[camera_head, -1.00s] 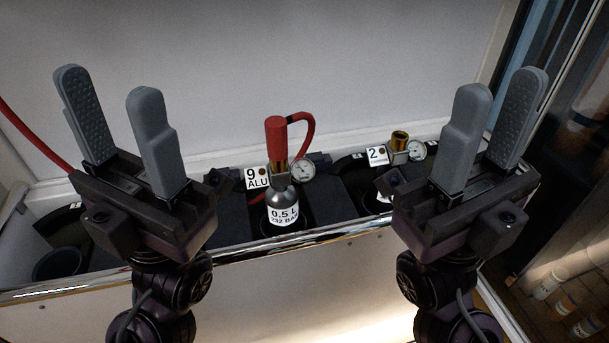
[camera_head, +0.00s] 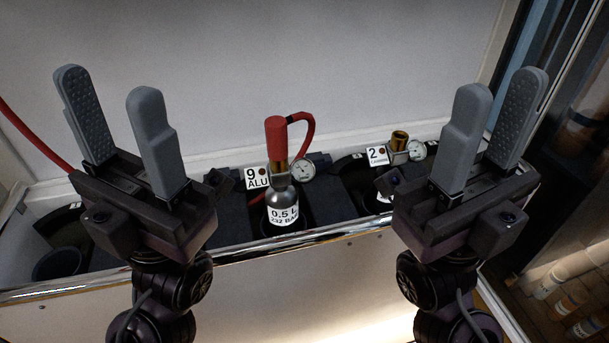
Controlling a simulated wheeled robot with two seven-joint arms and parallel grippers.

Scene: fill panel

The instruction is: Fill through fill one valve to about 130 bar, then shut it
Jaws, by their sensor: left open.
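A small silver cylinder (camera_head: 283,205) marked 0.5 L, 232 bar stands upright in a holder at the middle. A red fitting (camera_head: 276,139) with a red hose sits on its brass valve (camera_head: 278,173). A round gauge (camera_head: 303,170) is beside it; its reading is too small to tell. To the right are a label with 2 (camera_head: 377,155), a brass fitting (camera_head: 399,139) and another gauge (camera_head: 417,150). My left gripper (camera_head: 116,105) is open and empty, left of the cylinder. My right gripper (camera_head: 497,110) is open and empty, to the right.
The holders sit in a trough behind a shiny metal front edge (camera_head: 300,239). An empty dark holder (camera_head: 58,263) is at the left. A plain pale wall (camera_head: 270,60) rises behind. A red hose (camera_head: 35,138) enters from the left. Shelves with bottles are at the far right.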

